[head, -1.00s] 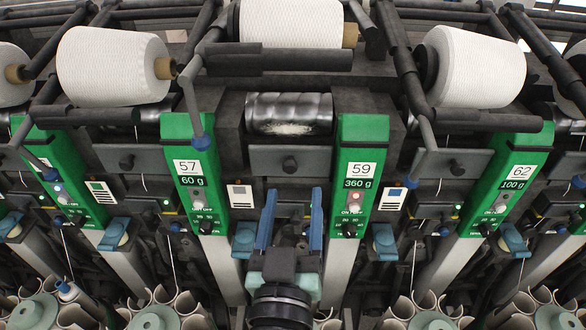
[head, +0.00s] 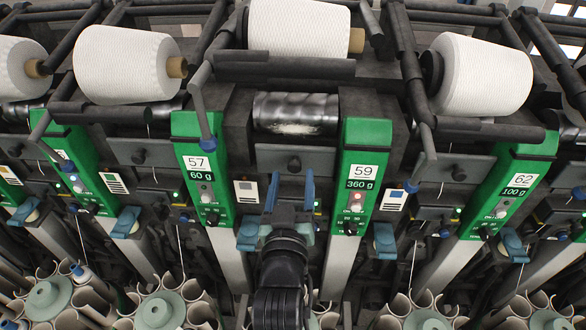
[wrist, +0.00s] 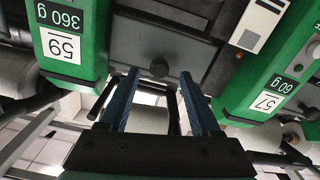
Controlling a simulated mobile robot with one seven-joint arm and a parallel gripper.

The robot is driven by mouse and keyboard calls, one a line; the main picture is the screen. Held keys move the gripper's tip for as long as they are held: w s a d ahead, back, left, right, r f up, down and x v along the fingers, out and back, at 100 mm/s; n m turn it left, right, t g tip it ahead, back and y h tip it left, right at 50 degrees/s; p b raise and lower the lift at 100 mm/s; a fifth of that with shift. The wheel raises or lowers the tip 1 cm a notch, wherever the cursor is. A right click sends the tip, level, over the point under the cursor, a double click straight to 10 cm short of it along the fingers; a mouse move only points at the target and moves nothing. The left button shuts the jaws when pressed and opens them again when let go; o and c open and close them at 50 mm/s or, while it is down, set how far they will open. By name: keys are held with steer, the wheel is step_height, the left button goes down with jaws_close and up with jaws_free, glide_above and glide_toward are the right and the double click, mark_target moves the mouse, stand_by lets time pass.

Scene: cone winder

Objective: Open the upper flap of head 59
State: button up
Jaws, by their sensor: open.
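Head 59 shows by its green housing (head: 362,190) with a white 59 label and a 360 g display. To its left, below the metal drum (head: 297,110), is the grey upper flap (head: 325,160) with a dark round knob (head: 294,163). The flap looks shut. My gripper (head: 291,175) is open in front of the flap, just below the knob. In the wrist view, upside down, the knob (wrist: 158,68) lies between the blue fingertips of my gripper (wrist: 158,76), on the flap (wrist: 140,42). I cannot tell whether the fingers touch it.
Head 57's green housing (head: 205,180) stands close on the left, head 62's (head: 505,190) further right. A white yarn cone (head: 299,28) and a dark bar (head: 285,66) are above the drum. Below are bobbin magazines (head: 160,310) with several tubes.

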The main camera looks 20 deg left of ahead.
steer(key=shift+x, duration=0.95)
jaws_close()
stand_by(0.8)
